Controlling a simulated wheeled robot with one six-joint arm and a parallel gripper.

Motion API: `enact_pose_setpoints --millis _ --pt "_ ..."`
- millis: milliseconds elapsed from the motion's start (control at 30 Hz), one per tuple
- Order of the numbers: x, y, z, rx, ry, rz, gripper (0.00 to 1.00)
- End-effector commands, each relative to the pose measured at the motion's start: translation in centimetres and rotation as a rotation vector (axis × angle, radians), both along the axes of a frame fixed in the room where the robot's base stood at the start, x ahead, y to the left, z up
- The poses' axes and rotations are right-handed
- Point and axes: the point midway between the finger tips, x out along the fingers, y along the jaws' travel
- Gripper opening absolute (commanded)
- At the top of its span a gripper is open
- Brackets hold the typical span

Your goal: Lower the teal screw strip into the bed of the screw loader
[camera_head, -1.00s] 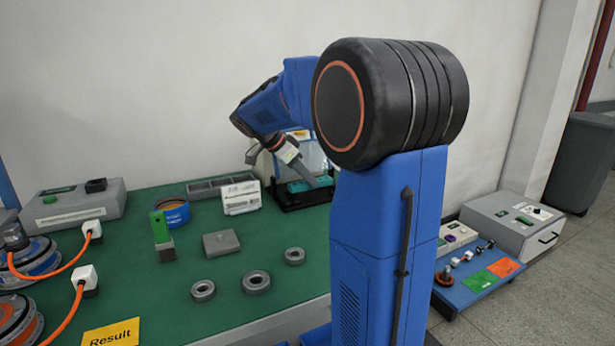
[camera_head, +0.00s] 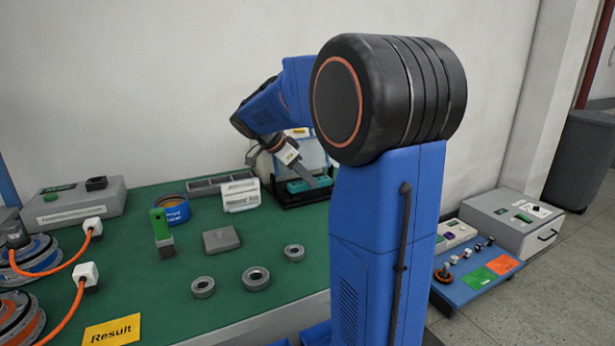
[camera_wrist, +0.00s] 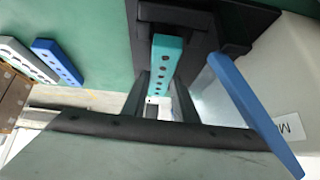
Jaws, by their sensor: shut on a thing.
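The teal screw strip (camera_wrist: 166,62) is between the two fingers of my gripper (camera_wrist: 162,88) in the wrist view, with a row of dark holes along it. My gripper is shut on it. In the head view the strip (camera_head: 299,186) shows as a small teal piece at the black base of the screw loader (camera_head: 306,198), below my gripper (camera_head: 308,176). In the wrist view the loader's black bed (camera_wrist: 200,38) lies around and behind the strip's far end. I cannot tell whether the strip touches the bed.
A blue strip with holes (camera_wrist: 57,62) and a grey one (camera_wrist: 27,60) lie left in the wrist view. A long blue bar (camera_wrist: 250,112) stands close on the right. Grey rings (camera_head: 256,279) lie on the green table nearer the front.

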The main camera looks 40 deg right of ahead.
Motion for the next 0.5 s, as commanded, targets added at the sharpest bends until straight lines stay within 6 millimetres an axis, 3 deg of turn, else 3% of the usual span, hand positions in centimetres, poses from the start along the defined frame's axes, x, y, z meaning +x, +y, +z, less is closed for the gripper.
enact_pose_setpoints --millis 33,133,167,233,500 --pt "0.26 0.17 -1.78 0.013 0.028 0.008 0.0" --pt "0.27 0.18 -1.84 0.013 0.028 0.008 0.0" --pt "0.27 0.18 -1.82 0.014 0.028 0.008 0.33" --pt "0.28 0.19 -1.83 0.014 0.027 0.009 0.48" --pt "0.29 0.19 -1.71 0.014 0.027 0.009 0.48"
